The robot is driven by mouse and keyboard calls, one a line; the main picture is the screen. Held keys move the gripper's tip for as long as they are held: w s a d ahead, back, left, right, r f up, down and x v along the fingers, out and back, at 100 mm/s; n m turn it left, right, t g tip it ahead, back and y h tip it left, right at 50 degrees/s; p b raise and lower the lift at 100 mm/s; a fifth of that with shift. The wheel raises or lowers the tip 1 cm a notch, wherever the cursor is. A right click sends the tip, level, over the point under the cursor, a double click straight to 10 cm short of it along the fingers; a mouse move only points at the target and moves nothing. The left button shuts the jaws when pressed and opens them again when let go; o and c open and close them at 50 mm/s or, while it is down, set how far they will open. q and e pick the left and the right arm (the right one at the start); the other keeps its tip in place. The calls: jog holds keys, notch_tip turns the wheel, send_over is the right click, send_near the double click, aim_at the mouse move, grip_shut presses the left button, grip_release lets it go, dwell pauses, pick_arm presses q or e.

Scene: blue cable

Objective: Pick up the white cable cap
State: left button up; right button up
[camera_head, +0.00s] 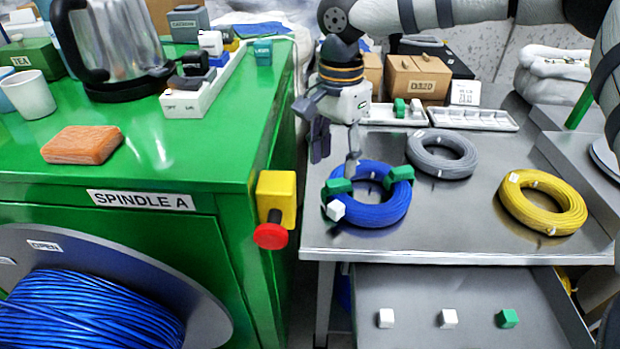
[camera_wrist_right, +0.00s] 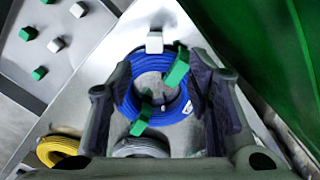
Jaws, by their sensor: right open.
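A white cable cap (camera_head: 336,209) sits at the front-left edge of the blue cable coil (camera_head: 378,212), which lies on the grey metal table. Green clips (camera_head: 399,174) sit on the same coil. In the right wrist view, the white cap (camera_wrist_right: 154,42) is at the top edge of the blue coil (camera_wrist_right: 127,103), beyond the fingers. My right gripper (camera_head: 336,158) is open and empty above the back-left part of the coil, apart from the cap. The wrist view shows its fingers (camera_wrist_right: 163,85) spread on either side of the coil. My left gripper is not in view.
Grey (camera_head: 442,154) and yellow (camera_head: 543,202) coils lie to the right. The green cabinet (camera_head: 225,170) with a red button (camera_head: 270,236) stands close on the left.

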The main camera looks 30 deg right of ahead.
send_over(334, 206)
jog(key=f, duration=0.5)
jog(key=shift+s, duration=0.25)
notch_tip(334, 206, down, 7)
jog(key=shift+w+r+b, duration=0.1)
jog(key=shift+w+b, duration=0.05)
jog(key=shift+b, duration=0.2)
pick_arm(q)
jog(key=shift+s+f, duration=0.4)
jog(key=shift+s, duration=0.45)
pick_arm(e)
jog(key=c, duration=0.9)
